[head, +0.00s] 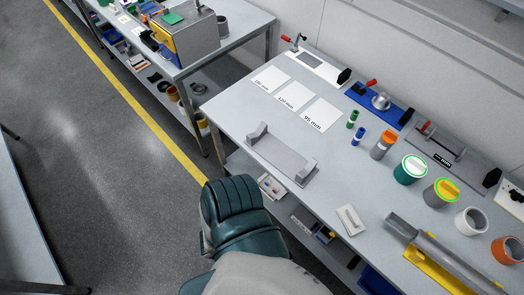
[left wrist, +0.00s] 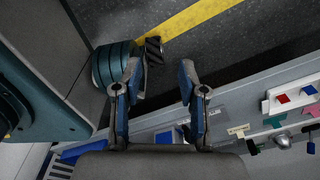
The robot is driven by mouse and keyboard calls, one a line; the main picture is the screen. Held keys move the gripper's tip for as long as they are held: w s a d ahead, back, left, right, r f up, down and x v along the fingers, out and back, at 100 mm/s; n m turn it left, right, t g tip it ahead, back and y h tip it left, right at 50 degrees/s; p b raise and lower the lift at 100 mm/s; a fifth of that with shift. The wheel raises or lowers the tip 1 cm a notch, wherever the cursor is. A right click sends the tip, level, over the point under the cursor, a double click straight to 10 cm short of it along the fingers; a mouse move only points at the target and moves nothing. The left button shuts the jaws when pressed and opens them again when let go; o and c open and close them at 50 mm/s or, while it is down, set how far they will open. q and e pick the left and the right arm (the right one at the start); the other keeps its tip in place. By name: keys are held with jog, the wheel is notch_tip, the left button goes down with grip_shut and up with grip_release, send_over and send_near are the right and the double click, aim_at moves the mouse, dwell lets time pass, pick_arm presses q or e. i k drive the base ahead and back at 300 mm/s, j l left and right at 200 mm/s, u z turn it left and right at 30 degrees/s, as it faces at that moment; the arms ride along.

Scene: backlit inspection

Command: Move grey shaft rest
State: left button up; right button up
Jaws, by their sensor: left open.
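The grey shaft rest (head: 275,158) lies near the front left edge of the workbench in the head view. It is a flat grey plate with a raised block at each end, and nothing lies on it. A teal and white arm part of mine rises just below it in the head view, and no gripper fingers show there. In the left wrist view my left gripper (left wrist: 160,74) is open and empty, with floor between its fingers. I cannot make out the shaft rest in that view. My right gripper is in neither view.
On the workbench (head: 232,108) are white labelled cards (head: 293,96), clamp fixtures (head: 380,102), several coloured cylinders (head: 410,169) and a yellow cradle (head: 440,272) with a grey shaft. A lower shelf holds small items. A second bench (head: 240,42) stands behind at left.

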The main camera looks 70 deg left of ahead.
aim_at(297, 169)
jog(key=u, duration=2.05)
